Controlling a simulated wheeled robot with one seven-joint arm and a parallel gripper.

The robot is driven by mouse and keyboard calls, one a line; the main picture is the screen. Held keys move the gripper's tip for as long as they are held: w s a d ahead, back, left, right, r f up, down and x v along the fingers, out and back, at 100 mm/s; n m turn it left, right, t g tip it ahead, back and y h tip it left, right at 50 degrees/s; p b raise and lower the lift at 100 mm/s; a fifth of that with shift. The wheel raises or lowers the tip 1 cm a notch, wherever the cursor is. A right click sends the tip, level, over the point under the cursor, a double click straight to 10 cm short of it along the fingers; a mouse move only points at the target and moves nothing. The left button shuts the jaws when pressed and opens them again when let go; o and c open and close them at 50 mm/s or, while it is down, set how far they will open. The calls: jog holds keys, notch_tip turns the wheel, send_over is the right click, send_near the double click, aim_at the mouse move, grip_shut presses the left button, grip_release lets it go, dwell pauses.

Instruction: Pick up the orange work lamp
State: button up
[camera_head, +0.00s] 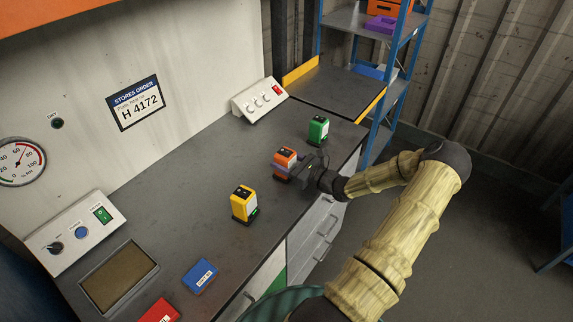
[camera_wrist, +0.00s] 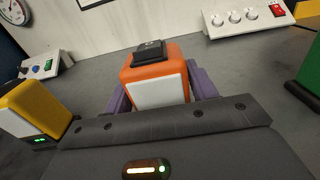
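The orange work lamp (camera_head: 285,158) stands on the grey bench, between a yellow lamp and a green lamp. In the wrist view the orange lamp (camera_wrist: 156,80) shows its black top and pale front panel. My gripper (camera_head: 283,167) is at the lamp, reaching in from the right. In the wrist view its purple fingers (camera_wrist: 160,97) lie on the lamp's left and right sides, very close to it. I cannot tell whether they press on it. The lamp's lower part is hidden behind the gripper body in the wrist view.
The yellow lamp (camera_head: 243,203) stands to the left and the green lamp (camera_head: 318,130) to the right. A control box (camera_head: 260,100) is at the bench's back. Blue (camera_head: 200,276) and red (camera_head: 158,312) boxes lie nearer the front. A blue-framed shelf (camera_head: 385,85) stands beyond.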

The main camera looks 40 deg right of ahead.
jog(key=shift+w+a, duration=0.15)
jog(key=c, duration=0.7)
notch_tip(320, 180, up, 18)
jog(key=shift+b, duration=0.35)
